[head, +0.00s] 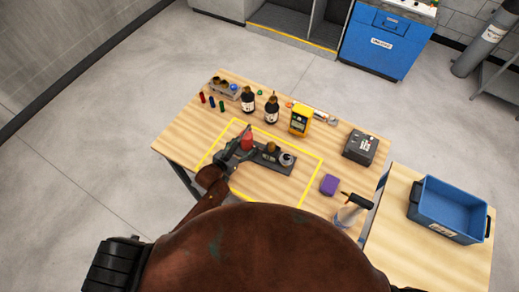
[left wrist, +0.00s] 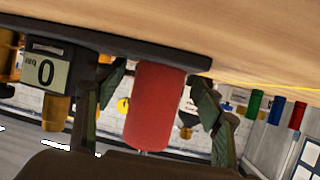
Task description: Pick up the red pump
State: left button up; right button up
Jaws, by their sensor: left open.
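The red pump (head: 247,142) stands at the left end of a dark grey tray (head: 276,165) inside a yellow outline on the wooden table. My left gripper (head: 238,150) is at the pump, partly covering it in the head view. In the left wrist view, which is turned over, the red pump (left wrist: 160,105) is between the two open fingers of the left gripper (left wrist: 162,88). Gaps show on both sides of the pump there. My right gripper is not in view.
A gauge with a display (left wrist: 47,70) is beside the pump. Two dark bottles (head: 248,100), a yellow meter (head: 300,119), a black box (head: 360,147) and a purple block (head: 329,185) stand around the tray. A blue crate (head: 447,208) is at the right.

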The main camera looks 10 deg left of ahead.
pick_arm(q)
jog(key=shift+c, duration=0.6)
grip_shut()
jog(key=shift+w+r, duration=0.2)
jog(key=shift+r, duration=0.2)
